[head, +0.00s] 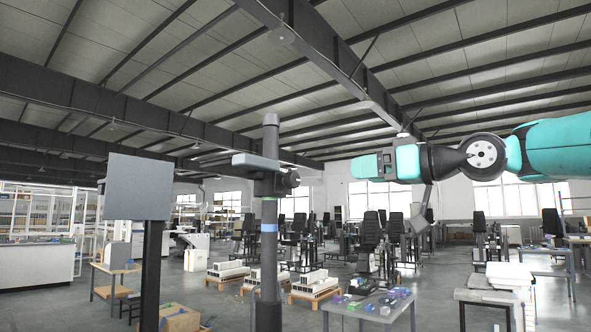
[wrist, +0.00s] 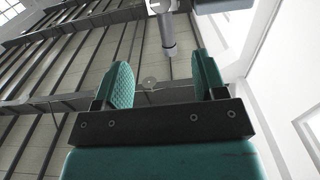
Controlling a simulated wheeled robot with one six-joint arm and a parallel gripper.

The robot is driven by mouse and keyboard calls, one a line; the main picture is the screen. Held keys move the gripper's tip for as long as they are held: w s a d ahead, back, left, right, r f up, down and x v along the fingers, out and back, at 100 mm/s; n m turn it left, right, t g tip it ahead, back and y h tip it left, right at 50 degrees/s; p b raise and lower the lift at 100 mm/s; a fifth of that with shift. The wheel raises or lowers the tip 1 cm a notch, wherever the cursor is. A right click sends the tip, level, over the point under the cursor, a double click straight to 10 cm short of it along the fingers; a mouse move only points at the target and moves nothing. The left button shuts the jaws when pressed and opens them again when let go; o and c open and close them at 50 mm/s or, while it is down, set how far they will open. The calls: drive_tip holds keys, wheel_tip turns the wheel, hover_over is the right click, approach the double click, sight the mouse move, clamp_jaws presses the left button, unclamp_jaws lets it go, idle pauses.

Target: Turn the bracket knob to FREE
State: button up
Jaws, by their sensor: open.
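A dark grey upright column (head: 269,255) stands mid-frame in the head view, with a green band and a blue band around it. The bracket (head: 250,162) is clamped on its upper part, with an arm reaching left. A dark rounded part on the bracket's right side, perhaps the knob (head: 291,180), faces my gripper; its setting is too small to read. My gripper (head: 352,167) is right of the bracket, apart from it. In the wrist view my gripper (wrist: 164,76) has its teal pads spread with nothing between them. The column (wrist: 168,35) shows beyond the pads at the top.
A grey panel (head: 138,187) on a dark post stands left of the column. A table with small items (head: 370,303) is low in the middle, and a lighter table (head: 490,296) is at right. Pallets with white boxes stand behind. The air between gripper and bracket looks clear.

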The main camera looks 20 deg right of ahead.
sight(296, 178)
drive_tip(key=p+x, duration=0.7)
drive_tip(key=x, duration=0.9)
drive_tip(key=shift+a+r, duration=0.1)
drive_tip(key=shift+r, duration=0.05)
drive_tip(key=shift+w+a, duration=0.3)
drive_tip(key=shift+w, duration=0.15)
drive_tip(key=c, duration=0.9)
